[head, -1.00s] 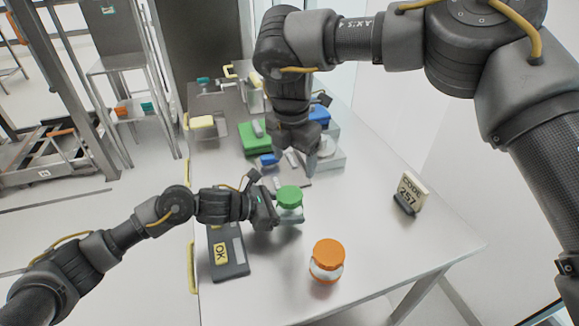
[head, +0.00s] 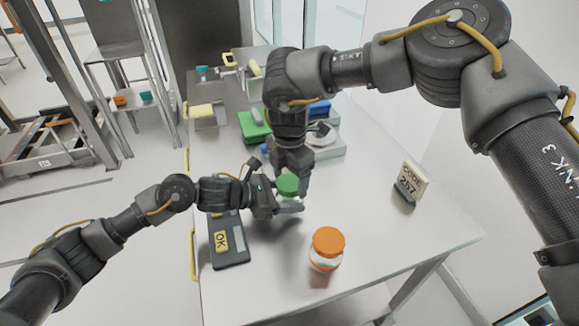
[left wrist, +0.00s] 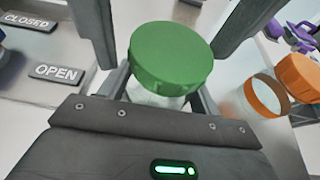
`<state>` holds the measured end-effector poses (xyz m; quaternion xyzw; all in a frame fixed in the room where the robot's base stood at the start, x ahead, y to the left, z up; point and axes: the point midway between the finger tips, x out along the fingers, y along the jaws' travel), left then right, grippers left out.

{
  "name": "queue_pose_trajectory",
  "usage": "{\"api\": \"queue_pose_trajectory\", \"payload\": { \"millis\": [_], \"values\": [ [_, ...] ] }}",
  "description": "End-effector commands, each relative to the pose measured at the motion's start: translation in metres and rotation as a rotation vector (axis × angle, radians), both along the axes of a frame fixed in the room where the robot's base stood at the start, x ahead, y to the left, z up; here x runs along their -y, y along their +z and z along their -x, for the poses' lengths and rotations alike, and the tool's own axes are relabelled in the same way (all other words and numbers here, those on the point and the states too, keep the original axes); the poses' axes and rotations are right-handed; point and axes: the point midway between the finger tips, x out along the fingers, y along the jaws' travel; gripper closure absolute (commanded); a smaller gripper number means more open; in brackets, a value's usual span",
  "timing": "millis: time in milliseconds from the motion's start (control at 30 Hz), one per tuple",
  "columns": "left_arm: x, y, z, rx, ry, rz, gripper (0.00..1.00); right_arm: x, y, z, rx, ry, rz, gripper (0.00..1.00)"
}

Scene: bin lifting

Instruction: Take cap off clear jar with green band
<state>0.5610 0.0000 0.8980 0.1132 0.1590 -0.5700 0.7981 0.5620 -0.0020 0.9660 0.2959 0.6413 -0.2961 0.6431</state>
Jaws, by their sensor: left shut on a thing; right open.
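The clear jar (head: 291,207) with a green cap (head: 288,185) is upright over the table. In the left wrist view the green cap (left wrist: 170,57) is on the clear jar body (left wrist: 153,98). No green band can be made out on the part of the body that shows. My left gripper (head: 279,206) is shut on the jar's body from the left. My right gripper (head: 291,181) comes down from above and is open. In the left wrist view its two fingers (left wrist: 171,42) stand on either side of the cap; contact with the cap is unclear.
A second jar with an orange cap (head: 328,241) stands in front. A black device marked OK (head: 230,242) lies left, a CODE 257 sign (head: 410,182) right. A green item (head: 254,127) and a blue item (head: 320,107) are behind. The table's front right is clear.

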Motion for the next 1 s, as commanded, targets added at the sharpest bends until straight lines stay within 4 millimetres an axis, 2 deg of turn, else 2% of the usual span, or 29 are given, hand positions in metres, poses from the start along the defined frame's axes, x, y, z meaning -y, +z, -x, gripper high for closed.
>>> {"api": "queue_pose_trajectory", "payload": {
  "millis": [333, 667, 767, 1000],
  "values": [
    [0.0002, 0.0008, -0.0002, 0.002, 0.0, 0.002, 1.0, -0.0003, -0.0041, 0.0001, 0.0, 0.001, -0.001, 0.25],
    [0.0001, 0.0008, -0.0003, 0.001, 0.0, 0.002, 1.0, -0.0002, -0.0039, 0.0, 0.0, 0.001, -0.001, 0.69],
    [0.0001, 0.0008, -0.0004, 0.001, 0.001, 0.002, 1.0, -0.0001, -0.0038, 0.0001, -0.001, 0.02, -0.001, 0.71],
    [0.0, 0.0008, -0.0004, 0.001, 0.001, 0.001, 1.0, 0.0003, -0.0036, 0.0002, -0.001, 0.277, 0.0, 0.71]
  ]
}}
